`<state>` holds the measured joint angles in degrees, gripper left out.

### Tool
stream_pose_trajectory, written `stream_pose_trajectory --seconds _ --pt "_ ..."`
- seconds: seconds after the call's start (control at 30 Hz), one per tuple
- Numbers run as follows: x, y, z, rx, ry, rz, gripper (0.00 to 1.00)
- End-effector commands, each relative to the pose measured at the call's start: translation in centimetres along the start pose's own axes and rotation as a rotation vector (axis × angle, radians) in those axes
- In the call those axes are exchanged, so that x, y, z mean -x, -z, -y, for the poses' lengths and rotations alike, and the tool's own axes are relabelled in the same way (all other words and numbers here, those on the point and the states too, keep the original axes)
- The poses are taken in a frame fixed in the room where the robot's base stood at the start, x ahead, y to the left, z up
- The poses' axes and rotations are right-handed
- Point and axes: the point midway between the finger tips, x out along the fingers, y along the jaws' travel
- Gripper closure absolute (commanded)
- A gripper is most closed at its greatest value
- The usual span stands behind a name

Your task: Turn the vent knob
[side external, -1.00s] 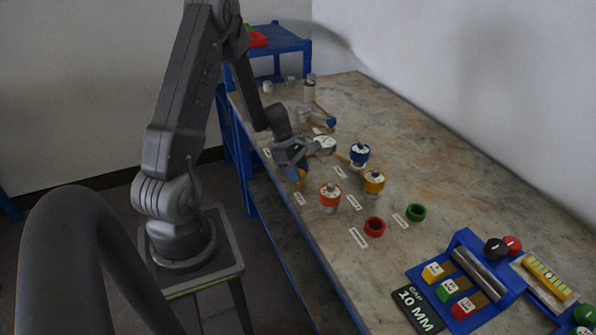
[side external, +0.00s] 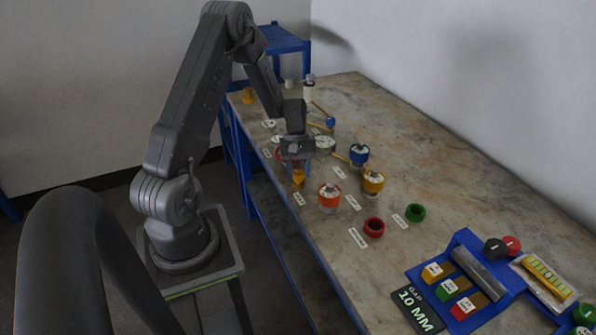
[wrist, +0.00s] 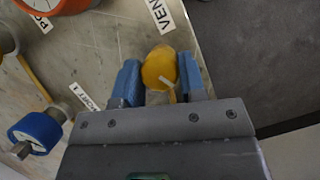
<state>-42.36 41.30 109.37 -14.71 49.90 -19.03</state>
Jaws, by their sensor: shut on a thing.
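The vent knob is a round yellow knob (wrist: 159,68) with a pale pointer mark, beside a partly cut-off label starting "VEN" (wrist: 159,16) in the wrist view. My gripper (wrist: 160,80) has its two blue fingers on either side of the knob and is shut on it. In the side view the yellow knob (side external: 298,178) shows just below my gripper (side external: 297,165), close to the bench's left edge. The fingers hide part of the knob there.
A blue tray (side external: 470,262) is at front right.

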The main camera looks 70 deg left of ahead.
Motion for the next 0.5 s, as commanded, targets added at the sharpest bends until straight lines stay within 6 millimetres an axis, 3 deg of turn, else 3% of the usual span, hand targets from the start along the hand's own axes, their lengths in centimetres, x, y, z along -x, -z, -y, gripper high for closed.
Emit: stream_pose_trajectory --seconds 0.5 --pt "0.08 -0.04 -0.18 -0.364 0.151 0.000 0.86"
